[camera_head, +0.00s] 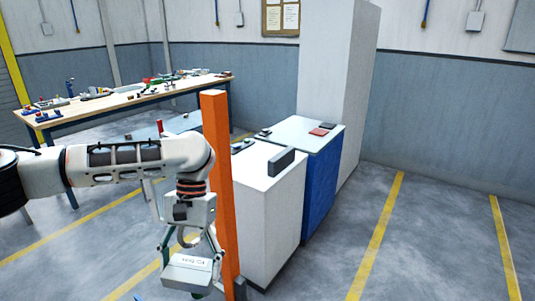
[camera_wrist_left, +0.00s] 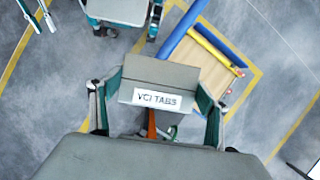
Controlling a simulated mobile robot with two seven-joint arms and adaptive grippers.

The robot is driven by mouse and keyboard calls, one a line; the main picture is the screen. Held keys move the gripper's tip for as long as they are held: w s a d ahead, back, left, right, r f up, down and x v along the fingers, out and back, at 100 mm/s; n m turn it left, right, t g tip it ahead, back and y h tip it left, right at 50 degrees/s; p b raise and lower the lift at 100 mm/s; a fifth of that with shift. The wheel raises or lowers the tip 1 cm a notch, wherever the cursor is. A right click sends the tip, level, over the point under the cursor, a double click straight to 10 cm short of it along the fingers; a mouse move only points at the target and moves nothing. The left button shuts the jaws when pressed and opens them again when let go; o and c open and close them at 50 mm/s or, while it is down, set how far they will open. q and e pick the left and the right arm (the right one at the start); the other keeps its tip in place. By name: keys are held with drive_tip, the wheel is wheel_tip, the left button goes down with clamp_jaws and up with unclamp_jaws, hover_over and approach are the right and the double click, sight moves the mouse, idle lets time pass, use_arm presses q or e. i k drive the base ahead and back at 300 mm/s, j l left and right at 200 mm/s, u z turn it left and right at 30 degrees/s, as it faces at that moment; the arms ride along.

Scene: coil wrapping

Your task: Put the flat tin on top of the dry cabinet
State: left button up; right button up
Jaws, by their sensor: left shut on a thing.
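The flat tin (camera_head: 187,273) is a grey, shallow box with a white label. In the left wrist view the tin (camera_wrist_left: 155,75) shows the words "VCI TABS". My left gripper (camera_head: 190,262) is shut on it, with one finger on each side, and holds it above the floor left of the orange post. A low white cabinet (camera_head: 272,222) stands right of the post, with a dark upright block on its top. A blue cabinet (camera_head: 321,190) with a pale top stands behind it. No label shows which is the dry cabinet. My right gripper is not in view.
The orange post (camera_head: 218,190) stands between my left gripper and the cabinets. Small dark and red items (camera_head: 319,131) lie on the blue cabinet's top. A tall white cabinet (camera_head: 335,80) stands behind. A cluttered workbench (camera_head: 95,105) is at back left. Floor on the right is clear.

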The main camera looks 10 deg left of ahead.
sight(265, 159)
drive_tip(key=i+l+u, duration=0.2)
drive_tip(key=i+l, duration=0.2)
drive_tip(key=l, duration=0.2)
drive_tip(key=i+l, duration=0.15)
drive_tip(key=l, duration=0.2)
drive_tip(key=i+l+u, duration=0.25)
drive_tip(key=l, duration=0.4)
drive_tip(key=i+l+u, duration=0.1)
drive_tip(key=i+l, duration=0.15)
drive_tip(key=l, duration=0.15)
drive_tip(key=i+l, duration=0.15)
drive_tip(key=l, duration=0.2)
drive_tip(key=i+l+u, duration=0.3)
drive_tip(key=i+l, duration=0.3)
drive_tip(key=i+l+u, duration=0.25)
drive_tip(key=i+l, duration=0.45)
